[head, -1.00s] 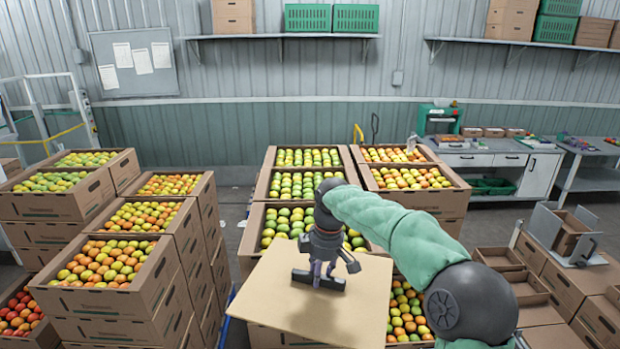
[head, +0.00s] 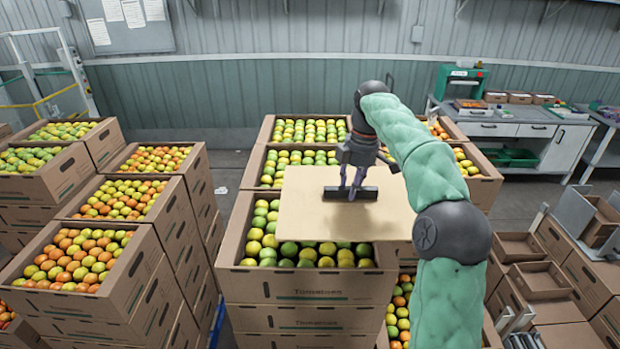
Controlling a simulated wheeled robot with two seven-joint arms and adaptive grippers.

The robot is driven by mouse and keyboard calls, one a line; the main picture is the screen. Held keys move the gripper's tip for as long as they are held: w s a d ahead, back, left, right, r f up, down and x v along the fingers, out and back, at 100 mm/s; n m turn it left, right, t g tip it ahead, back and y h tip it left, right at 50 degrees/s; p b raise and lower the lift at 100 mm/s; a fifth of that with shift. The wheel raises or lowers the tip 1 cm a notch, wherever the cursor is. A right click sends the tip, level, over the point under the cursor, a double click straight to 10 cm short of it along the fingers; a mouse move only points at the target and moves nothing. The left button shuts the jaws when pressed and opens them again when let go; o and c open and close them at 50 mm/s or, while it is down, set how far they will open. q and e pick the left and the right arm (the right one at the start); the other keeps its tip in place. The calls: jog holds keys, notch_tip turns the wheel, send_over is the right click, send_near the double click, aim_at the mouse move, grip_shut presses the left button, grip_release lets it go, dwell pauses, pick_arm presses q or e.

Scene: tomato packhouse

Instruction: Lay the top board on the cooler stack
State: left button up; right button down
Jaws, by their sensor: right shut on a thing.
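The top board (head: 310,218) is a flat tan sheet with a black bar handle (head: 367,193) on it. My right gripper (head: 350,190) points down and is shut on this handle. The board is over the back right part of the front middle carton stack (head: 305,288), whose top carton holds green and yellow tomatoes. Fruit shows at the left and in front of the board; the rest is hidden under it. I cannot tell whether the board touches the carton rim. No label marks this as the cooler stack. My left gripper is out of view.
Fruit-filled carton stacks stand at the left (head: 140,300) and behind the board (head: 262,135). Empty cartons (head: 540,281) lie at the right. A workbench (head: 505,130) stands at the back right. A narrow floor gap separates the left and middle stacks.

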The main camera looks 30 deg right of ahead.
aim_at(325, 187)
jog(key=w+a+f, duration=0.1)
jog(key=w, duration=0.1)
jog(key=w+a+f+p, duration=0.1)
jog(key=w, duration=0.1)
jog(key=w+a+f, duration=0.1)
jog(key=w+a, duration=0.1)
jog(key=shift+w+p, duration=0.2)
jog(key=shift+p, duration=0.15)
jog(key=w+f, duration=0.1)
jog(key=w+a+f, duration=0.1)
jog(key=f, duration=0.1)
jog(key=w+f, duration=0.1)
jog(key=shift+w+a+f+p, duration=0.3)
jog(key=shift+a+f+p, duration=0.1)
jog(key=shift+w+a+f, duration=0.3)
jog(key=shift+w+f, duration=0.15)
jog(key=shift+f, duration=0.15)
jog(key=f, duration=0.3)
jog(key=shift+w+f, duration=0.2)
jog(key=shift+f, duration=0.05)
jog(key=shift+a+f, duration=0.1)
jog(key=shift+f, duration=0.05)
jog(key=c, duration=0.9)
grip_release()
jog(key=shift+s, duration=0.1)
